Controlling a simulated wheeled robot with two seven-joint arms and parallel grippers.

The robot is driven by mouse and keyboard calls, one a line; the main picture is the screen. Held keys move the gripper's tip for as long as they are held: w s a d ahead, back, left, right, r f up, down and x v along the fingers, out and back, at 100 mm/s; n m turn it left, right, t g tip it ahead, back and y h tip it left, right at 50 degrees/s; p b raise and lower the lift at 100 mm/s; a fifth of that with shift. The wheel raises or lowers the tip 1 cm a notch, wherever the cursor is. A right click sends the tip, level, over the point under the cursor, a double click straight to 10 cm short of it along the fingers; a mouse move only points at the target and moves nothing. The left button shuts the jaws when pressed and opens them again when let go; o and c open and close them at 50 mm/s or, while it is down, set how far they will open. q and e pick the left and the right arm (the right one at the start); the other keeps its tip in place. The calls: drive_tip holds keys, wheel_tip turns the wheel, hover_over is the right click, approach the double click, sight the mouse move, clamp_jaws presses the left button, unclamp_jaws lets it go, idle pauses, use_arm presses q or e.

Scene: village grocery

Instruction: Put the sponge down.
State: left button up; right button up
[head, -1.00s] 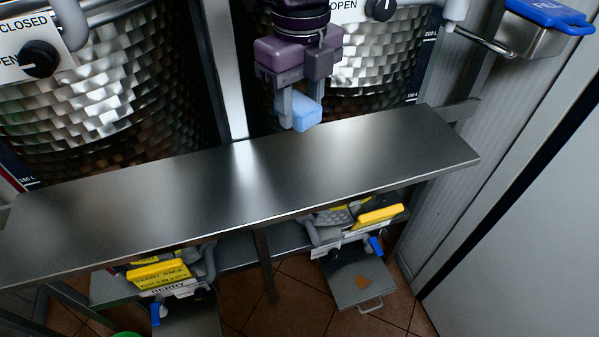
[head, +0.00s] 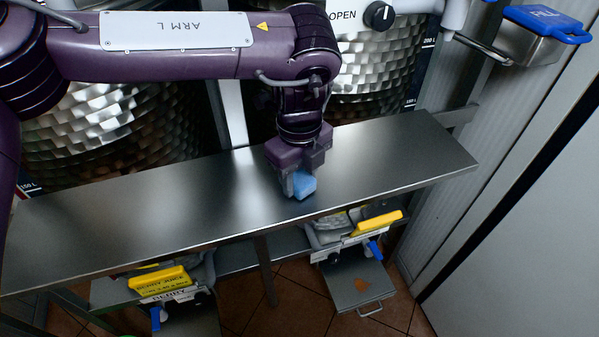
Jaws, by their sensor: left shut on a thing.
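The light blue sponge (head: 304,187) is in the head view, at the middle of the steel shelf (head: 150,207). My left gripper (head: 297,190) points down over the shelf and is shut on the sponge. The sponge is low, close to the shelf's front edge. I cannot tell whether it touches the steel. The fingers hide part of it. My right gripper is not in view.
The shelf is bare on both sides of the gripper. Steel tanks (head: 120,135) stand behind it. Below are yellow tags (head: 377,223) on taps and a drip tray (head: 357,284). A blue-lidded steel box (head: 548,25) hangs at upper right.

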sight(300, 177)
use_arm(q)
drive_tip(key=shift+s+f, duration=0.1)
drive_tip(key=shift+f, duration=0.1)
drive_tip(key=o, duration=0.9)
drive_tip(key=shift+o, duration=0.2)
drive_tip(key=shift+r, duration=0.1)
drive_tip(key=shift+r, duration=0.4)
wheel_tip(300, 177, up, 12)
drive_tip(key=b, duration=0.1)
drive_tip(key=shift+f, duration=0.25)
